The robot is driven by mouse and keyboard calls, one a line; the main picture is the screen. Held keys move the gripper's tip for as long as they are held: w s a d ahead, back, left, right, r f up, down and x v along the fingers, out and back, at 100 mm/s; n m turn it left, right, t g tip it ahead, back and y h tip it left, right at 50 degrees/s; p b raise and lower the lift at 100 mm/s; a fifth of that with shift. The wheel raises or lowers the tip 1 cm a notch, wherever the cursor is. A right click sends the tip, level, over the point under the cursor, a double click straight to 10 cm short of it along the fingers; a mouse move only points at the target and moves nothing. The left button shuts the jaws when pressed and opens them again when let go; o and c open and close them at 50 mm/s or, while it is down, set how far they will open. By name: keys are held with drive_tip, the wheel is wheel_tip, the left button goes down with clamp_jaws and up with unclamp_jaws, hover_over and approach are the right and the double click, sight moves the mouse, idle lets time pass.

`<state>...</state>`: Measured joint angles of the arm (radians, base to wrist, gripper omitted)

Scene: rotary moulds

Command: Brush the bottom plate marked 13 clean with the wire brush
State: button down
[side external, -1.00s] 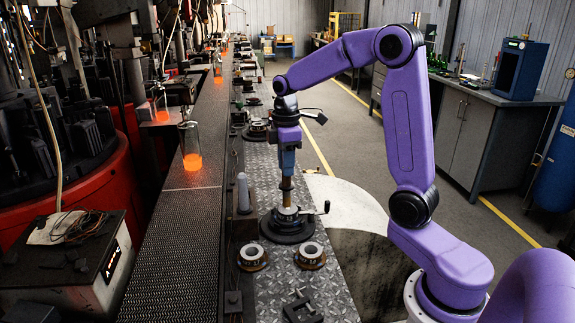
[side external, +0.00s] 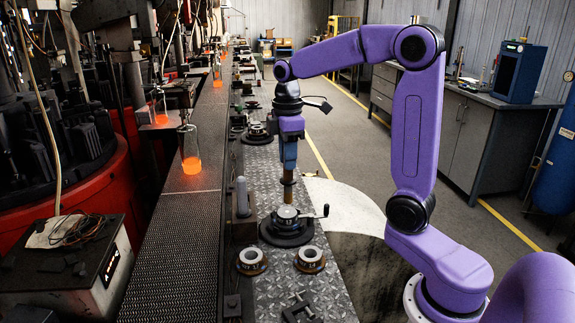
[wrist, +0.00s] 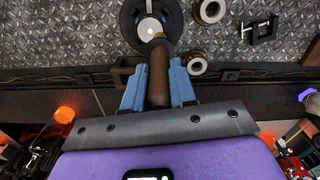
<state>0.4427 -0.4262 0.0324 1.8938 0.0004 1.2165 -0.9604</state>
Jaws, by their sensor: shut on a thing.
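My gripper (side external: 289,165) points down and is shut on the wire brush (side external: 288,192), whose brown handle (wrist: 158,80) stands between the blue fingers in the wrist view. I cannot tell whether the bristles touch the plate. The number 13 is not readable.
Two ring-shaped moulds (side external: 251,260) (side external: 309,259) sit in front of the fixture on the tread-plate bench (side external: 275,290). A dark clamp (side external: 300,308) lies nearer.

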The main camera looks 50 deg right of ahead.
drive_tip(key=shift+r, duration=1.8)
drive_tip(key=shift+w, duration=0.1)
